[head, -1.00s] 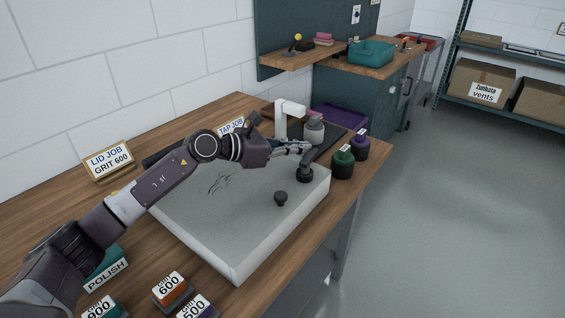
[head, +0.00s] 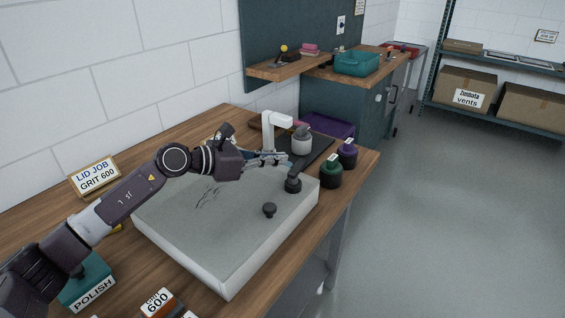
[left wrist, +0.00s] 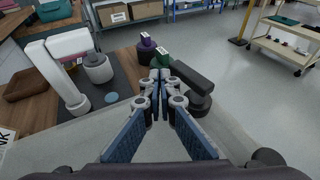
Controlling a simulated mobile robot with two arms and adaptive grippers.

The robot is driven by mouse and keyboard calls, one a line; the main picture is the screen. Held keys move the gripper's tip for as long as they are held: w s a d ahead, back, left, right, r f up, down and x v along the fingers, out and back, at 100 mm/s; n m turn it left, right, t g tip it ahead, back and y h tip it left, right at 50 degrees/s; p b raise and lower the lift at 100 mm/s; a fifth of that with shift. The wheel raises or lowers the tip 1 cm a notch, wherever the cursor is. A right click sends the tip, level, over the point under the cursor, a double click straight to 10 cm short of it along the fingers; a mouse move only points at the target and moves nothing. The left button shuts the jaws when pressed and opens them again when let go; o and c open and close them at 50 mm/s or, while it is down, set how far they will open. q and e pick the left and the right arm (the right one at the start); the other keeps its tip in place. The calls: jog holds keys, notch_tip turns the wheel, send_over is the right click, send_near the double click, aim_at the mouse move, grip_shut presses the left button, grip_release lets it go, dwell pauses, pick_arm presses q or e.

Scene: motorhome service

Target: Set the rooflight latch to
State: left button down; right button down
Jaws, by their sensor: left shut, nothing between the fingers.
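The rooflight lid (head: 215,235) is a pale grey panel with a white rim, lying flat on the wooden bench. Its dark latch (head: 293,184) stands at the far right corner; the left wrist view shows a black lever (left wrist: 190,72) on a round base. A second dark knob (head: 269,210) sits nearer on the lid. My left gripper (head: 287,157) is shut and empty, just above and beside the latch; in the left wrist view its fingertips (left wrist: 160,76) are left of the lever. I cannot tell whether they touch it. My right gripper is not in view.
Green (head: 331,173) and purple (head: 347,153) jars stand by the bench's right edge. A white tap-like fixture (head: 270,130) and a grey-lidded pot (head: 301,142) stand behind the lid. A "LID JOB GRIT 600" sign (head: 95,176) leans at the wall. The floor at right is clear.

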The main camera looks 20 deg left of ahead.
pick_arm(q)
jog(key=v, duration=0.7)
jog(key=shift+a, duration=0.1)
jog(key=shift+s+a+r, duration=0.25)
jog(key=shift+s+a, duration=0.15)
jog(key=shift+s, duration=0.15)
